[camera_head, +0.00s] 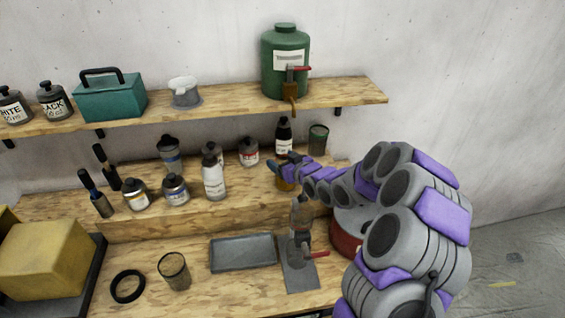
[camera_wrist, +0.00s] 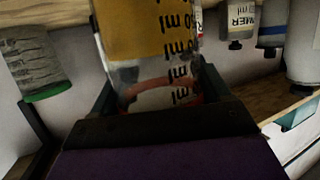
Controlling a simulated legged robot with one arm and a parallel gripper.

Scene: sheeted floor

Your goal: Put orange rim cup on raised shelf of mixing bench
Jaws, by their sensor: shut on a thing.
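The orange rim cup (camera_wrist: 178,35) is clear with black ml marks and amber contents. It appears upside down in the wrist view, with its orange rim (camera_wrist: 165,88) near my gripper (camera_wrist: 158,98). The jaws are shut on it. In the head view, my gripper (camera_head: 290,163) is over the right part of the bench's raised shelf (camera_head: 245,193), and the amber part of the cup (camera_head: 285,184) shows below it, partly hidden by my fingers. I cannot tell whether its base touches the wood.
A green-rimmed cup (camera_head: 318,139) and a black bottle (camera_head: 283,135) stand close behind my gripper. Several bottles fill the shelf's left and middle. A wall shelf (camera_head: 230,107) with a green dispenser (camera_head: 286,60) is above. A tap stand (camera_head: 300,245) and tray (camera_head: 243,253) are below.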

